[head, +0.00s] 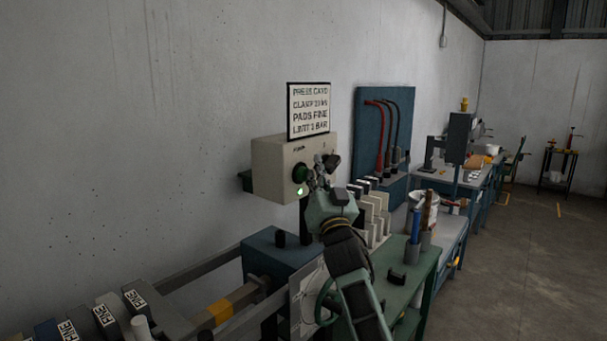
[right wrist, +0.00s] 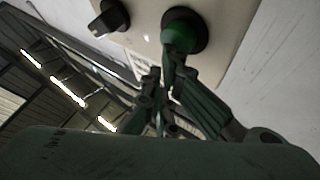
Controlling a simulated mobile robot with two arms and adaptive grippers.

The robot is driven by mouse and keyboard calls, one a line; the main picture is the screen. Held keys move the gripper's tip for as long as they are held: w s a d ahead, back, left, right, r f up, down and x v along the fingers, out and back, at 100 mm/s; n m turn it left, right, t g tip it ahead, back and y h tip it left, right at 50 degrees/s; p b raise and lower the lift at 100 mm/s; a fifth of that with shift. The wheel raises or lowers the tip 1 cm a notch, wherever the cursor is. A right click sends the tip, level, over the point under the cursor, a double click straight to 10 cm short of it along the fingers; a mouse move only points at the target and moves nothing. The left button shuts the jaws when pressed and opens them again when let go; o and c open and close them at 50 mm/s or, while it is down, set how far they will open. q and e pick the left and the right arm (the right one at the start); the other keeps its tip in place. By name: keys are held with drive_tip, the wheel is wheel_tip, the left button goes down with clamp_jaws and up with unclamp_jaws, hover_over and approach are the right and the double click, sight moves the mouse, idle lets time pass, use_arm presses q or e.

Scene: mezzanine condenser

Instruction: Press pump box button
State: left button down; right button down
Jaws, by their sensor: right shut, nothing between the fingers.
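The pump box (head: 268,168) is a beige box on the wall, below a printed sign. Its green button (head: 300,172) is on the front face, with a black knob (head: 332,162) to its right. My right gripper (head: 316,174) is shut and empty, right in front of the box face beside the button. In the right wrist view, the green button (right wrist: 181,36) sits in a black ring, and the shut fingertips (right wrist: 168,62) overlap its lower edge. I cannot tell for sure whether they touch it. The black knob (right wrist: 108,18) shows to the left. My left gripper is not in view.
The sign (head: 309,110) hangs above the box. Below are a blue machine body (head: 272,256) and a green bench (head: 412,270) with a row of pale blocks (head: 372,208). A blue panel with hoses (head: 368,110) is behind. Open floor lies at the right.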

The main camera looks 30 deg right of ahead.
drive_tip(key=shift+s+d, duration=0.3)
drive_tip(key=shift+s, duration=0.4)
drive_tip(key=shift+p, duration=0.3)
drive_tip(key=s+d+p, duration=0.2)
drive_tip(key=s, duration=0.3)
drive_tip(key=shift+s+d, duration=0.15)
drive_tip(key=shift+s, duration=0.15)
drive_tip(key=shift+f, duration=0.1)
